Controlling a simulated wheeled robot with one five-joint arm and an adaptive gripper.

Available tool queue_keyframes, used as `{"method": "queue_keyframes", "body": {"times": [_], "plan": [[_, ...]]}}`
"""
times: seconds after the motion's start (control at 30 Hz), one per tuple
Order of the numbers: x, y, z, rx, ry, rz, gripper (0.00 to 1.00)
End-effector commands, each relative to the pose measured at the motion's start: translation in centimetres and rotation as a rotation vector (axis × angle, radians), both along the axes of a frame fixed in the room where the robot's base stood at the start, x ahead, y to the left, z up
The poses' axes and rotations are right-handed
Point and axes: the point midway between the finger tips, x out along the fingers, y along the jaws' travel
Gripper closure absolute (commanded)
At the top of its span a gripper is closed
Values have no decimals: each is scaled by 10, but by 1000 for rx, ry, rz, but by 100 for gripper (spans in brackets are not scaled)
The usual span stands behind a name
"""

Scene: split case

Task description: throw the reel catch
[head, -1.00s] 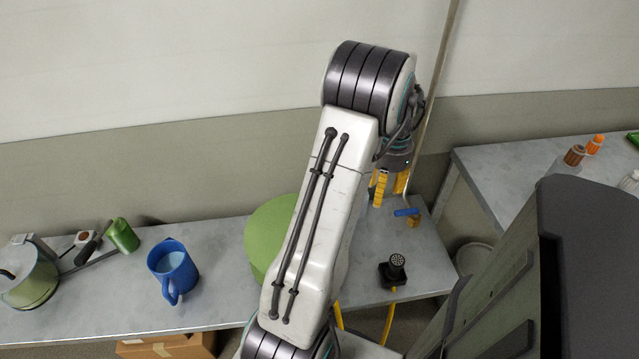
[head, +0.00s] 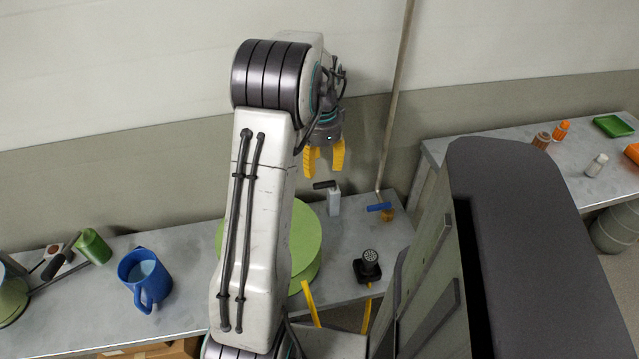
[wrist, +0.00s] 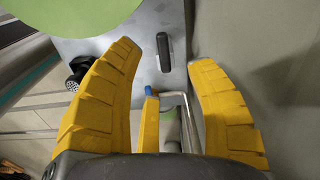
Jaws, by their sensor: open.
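A green round reel (head: 305,240) lies on the grey bench, partly hidden behind my arm. Beside it stands a small grey block (head: 334,203) with a dark lever (head: 324,184) on top, which looks like the reel catch. My gripper (head: 324,172) hangs with its yellow fingers apart and empty, just above the dark lever in the picture. In the wrist view, the dark lever (wrist: 164,52) shows between and slightly beyond the fingertips (wrist: 163,58), with no visible contact. The green reel (wrist: 65,15) is at the upper left there.
A blue-handled valve (head: 379,207) on a thin pipe (head: 395,110) stands right of the block. A black spray head (head: 368,266) sits nearer. A blue mug (head: 143,278) is at the left. A large dark cabinet (head: 520,230) fills the right front.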

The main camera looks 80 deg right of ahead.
Motion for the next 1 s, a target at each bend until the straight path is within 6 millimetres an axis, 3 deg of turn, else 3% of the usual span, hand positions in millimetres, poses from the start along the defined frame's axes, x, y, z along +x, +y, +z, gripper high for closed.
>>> {"method": "queue_keyframes", "body": {"times": [0.27, 0.7, 1.0], "plan": [[0, 1, -5, 4, 0, -120, 50], [0, 1, -56, 6, 0, -126, 50], [0, 1, -73, 2, 0, -126, 50]]}}
